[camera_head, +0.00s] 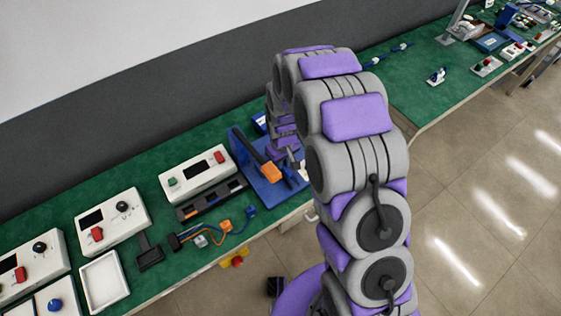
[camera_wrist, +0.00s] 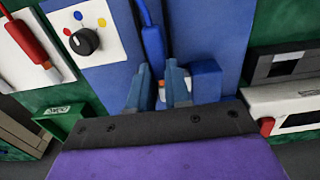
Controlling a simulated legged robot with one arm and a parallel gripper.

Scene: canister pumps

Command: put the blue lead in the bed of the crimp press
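A blue lead (camera_wrist: 153,40) shows in the wrist view as a thick blue body with a thinner cable running up out of the picture. My gripper (camera_wrist: 160,78) has its two grey-blue fingertips on either side of the lower end of this lead. I cannot tell whether they touch it. A small white and orange part (camera_wrist: 161,91) shows between the fingers. What I take for the crimp press (camera_head: 265,180) has a blue base and a black lever with an orange grip in the head view. Its bed is not clearly visible, and my arm hides my gripper there.
In the wrist view a dial panel (camera_wrist: 104,22) and a red lead-like piece (camera_wrist: 28,40) are at the left, with a blue block (camera_wrist: 207,82) right of the fingers. In the head view a white control box (camera_head: 197,178) and loose wires (camera_head: 205,234) crowd the green bench.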

